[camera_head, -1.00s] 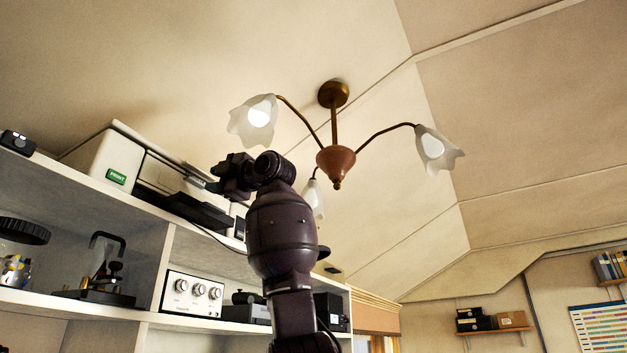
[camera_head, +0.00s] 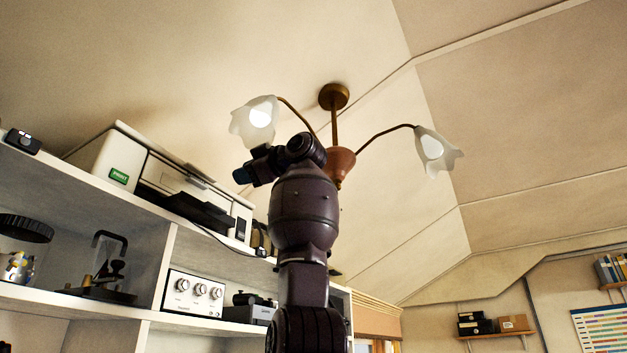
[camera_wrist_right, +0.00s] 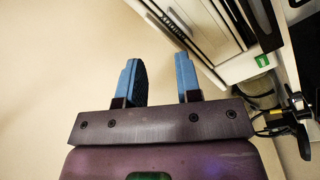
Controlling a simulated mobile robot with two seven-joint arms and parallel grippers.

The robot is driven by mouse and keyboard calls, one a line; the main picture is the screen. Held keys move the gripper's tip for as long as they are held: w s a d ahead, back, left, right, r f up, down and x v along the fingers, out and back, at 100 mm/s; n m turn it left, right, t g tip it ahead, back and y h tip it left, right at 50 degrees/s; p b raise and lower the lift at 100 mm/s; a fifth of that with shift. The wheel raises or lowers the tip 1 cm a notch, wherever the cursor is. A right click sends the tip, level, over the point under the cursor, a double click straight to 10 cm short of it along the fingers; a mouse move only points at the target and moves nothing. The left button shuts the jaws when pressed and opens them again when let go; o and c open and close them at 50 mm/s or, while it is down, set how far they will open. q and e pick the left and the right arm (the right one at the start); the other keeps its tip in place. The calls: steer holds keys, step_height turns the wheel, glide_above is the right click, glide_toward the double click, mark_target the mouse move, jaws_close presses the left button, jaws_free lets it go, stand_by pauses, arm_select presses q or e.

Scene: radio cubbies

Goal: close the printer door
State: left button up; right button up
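The white printer (camera_head: 112,162) with a green label stands on top of the shelf at the left in the head view. Its front has a pale door panel (camera_head: 178,180) above a dark tray that juts out; I cannot tell from this low angle whether the door is fully flush. The printer also shows in the right wrist view (camera_wrist_right: 240,68) at the top right. My right gripper (camera_head: 243,174) is in the air just right of the printer, apart from it. In the wrist view my right gripper (camera_wrist_right: 160,78) has its blue fingers apart with nothing between them. My left gripper is out of view.
Below the printer, the white shelf (camera_head: 152,225) holds a box with knobs (camera_head: 195,294) and a dark stand (camera_head: 105,268). A small black device (camera_head: 23,141) sits on the top left. A ceiling lamp (camera_head: 340,163) hangs behind my right arm. Open air lies to the right.

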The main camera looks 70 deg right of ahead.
mark_target(200, 183)
arm_select(q)
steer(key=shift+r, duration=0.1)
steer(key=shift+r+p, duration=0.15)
steer(key=shift+p, duration=0.15)
arm_select(e)
steer(key=w+m+g+p, duration=0.1)
steer(key=w+m, duration=0.2)
steer(key=w+a+m+g+y, duration=0.1)
steer(key=w+m, duration=0.2)
steer(key=w, duration=0.1)
steer(key=w+m+g+p, duration=0.1)
steer(key=w+m, duration=0.2)
steer(key=m, duration=0.1)
steer(key=shift+w+a+f+p, duration=0.15)
steer(key=shift+w+a+p, duration=0.05)
steer(key=shift+w+p, duration=0.15)
steer(key=shift+s, duration=0.25)
steer(key=shift+w+f+t, duration=0.15)
steer(key=shift+f+t, duration=0.05)
steer(key=shift+t, duration=0.1)
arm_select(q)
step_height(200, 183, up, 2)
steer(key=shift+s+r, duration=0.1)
arm_select(e)
steer(key=shift+f+t, duration=0.2)
steer(key=shift+t, duration=0.2)
